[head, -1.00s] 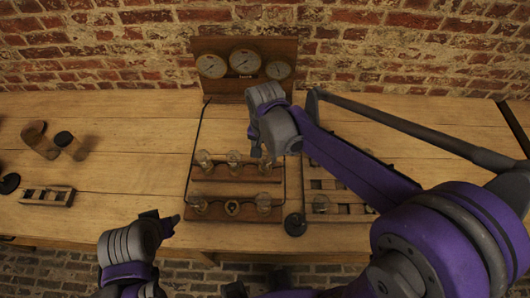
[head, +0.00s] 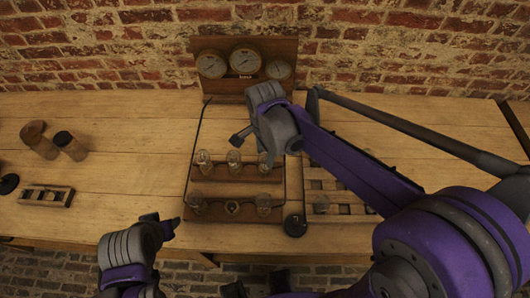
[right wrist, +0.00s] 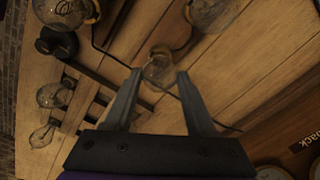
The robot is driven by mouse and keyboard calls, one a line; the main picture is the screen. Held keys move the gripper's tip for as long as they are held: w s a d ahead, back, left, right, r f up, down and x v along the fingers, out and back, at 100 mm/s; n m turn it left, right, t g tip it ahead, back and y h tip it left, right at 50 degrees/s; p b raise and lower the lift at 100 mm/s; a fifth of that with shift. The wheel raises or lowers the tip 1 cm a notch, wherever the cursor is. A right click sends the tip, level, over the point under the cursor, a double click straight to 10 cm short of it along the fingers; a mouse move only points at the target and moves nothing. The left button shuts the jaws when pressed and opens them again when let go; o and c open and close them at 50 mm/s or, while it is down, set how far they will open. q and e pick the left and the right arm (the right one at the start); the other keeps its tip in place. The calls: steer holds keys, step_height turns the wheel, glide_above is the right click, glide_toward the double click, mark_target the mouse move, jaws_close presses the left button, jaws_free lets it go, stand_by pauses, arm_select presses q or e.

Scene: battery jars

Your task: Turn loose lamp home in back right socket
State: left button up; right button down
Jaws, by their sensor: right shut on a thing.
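The loose lamp, a clear glass bulb, stands at the back right socket of the lamp stand (head: 225,172). In the head view the lamp (head: 264,161) is partly hidden by my right gripper (head: 254,146). In the right wrist view the lamp (right wrist: 158,68) sits between the two fingertips of my right gripper (right wrist: 159,73), which is shut on it. Its base and the socket are mostly hidden, so I cannot tell how deep it sits. My left gripper (head: 163,222) is at the table's front edge, away from the stand; its jaw gap is unclear.
Other bulbs stand in the back row (head: 234,160) and front row (head: 264,203). A gauge board (head: 245,75) stands behind. A black round knob (head: 295,225) and a wooden rack (head: 340,205) with bulbs are right of the stand. Wooden cylinders (head: 70,146) and a small rack (head: 46,196) lie left.

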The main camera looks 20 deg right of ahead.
steer(key=shift+c, duration=0.7)
jaws_free()
step_height(320, 180, up, 11)
steer(key=shift+p, duration=0.4)
steer(key=shift+f, duration=0.1)
steer(key=s+d+f+n+t, duration=0.2)
steer(key=s+d+f+n, duration=0.1)
steer(key=s+n, duration=0.3)
steer(key=s+d+f+n+t, duration=0.3)
steer(key=s+f+n, duration=0.3)
steer(key=s+n, duration=0.1)
steer(key=shift+s+d+n+t, duration=0.15)
steer(key=shift+d+n+t, duration=0.2)
steer(key=shift+n, duration=0.55)
